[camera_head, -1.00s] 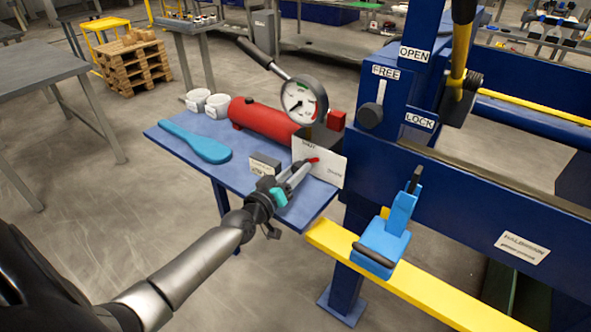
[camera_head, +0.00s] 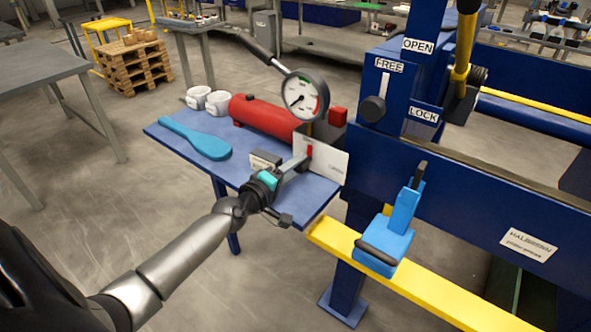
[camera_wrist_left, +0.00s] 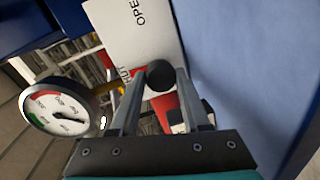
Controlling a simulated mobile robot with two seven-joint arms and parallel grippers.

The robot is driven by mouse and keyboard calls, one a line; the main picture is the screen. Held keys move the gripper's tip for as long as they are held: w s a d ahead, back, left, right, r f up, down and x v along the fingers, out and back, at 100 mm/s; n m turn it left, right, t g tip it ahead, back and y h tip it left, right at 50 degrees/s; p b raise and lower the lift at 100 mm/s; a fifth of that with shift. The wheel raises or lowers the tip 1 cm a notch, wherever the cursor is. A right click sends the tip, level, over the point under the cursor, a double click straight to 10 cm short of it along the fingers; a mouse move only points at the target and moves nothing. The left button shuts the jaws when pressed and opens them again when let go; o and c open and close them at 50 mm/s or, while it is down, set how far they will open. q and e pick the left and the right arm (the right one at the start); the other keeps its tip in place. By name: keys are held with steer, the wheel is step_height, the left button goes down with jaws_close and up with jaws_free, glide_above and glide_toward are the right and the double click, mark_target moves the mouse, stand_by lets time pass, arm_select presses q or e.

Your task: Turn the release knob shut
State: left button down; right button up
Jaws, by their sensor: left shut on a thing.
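The release knob shows as a black round end (camera_wrist_left: 160,75) between my fingers in the left wrist view. A red part (camera_head: 309,151) of it shows upright at the white label plate (camera_head: 330,165) in the head view. The plate (camera_wrist_left: 130,35) carries partly hidden lettering for open and shut in the wrist view. My left gripper (camera_head: 303,158) reaches over the blue shelf and is shut on the knob, one finger on each side; it also shows in the wrist view (camera_wrist_left: 158,90). The fingers hide much of the knob. My right gripper is not in view.
A pressure gauge (camera_head: 305,95) and red cylinder (camera_head: 265,115) stand just behind the plate. The blue press frame (camera_head: 470,195) closes off the right, with a blue clamp (camera_head: 390,240) in front.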

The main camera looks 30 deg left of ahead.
arm_select(q)
steer(key=shift+n, duration=0.4)
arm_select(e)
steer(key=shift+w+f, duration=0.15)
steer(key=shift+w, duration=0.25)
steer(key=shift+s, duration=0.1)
arm_select(q)
steer(key=c, duration=0.7)
jaws_free()
steer(key=shift+o, duration=0.2)
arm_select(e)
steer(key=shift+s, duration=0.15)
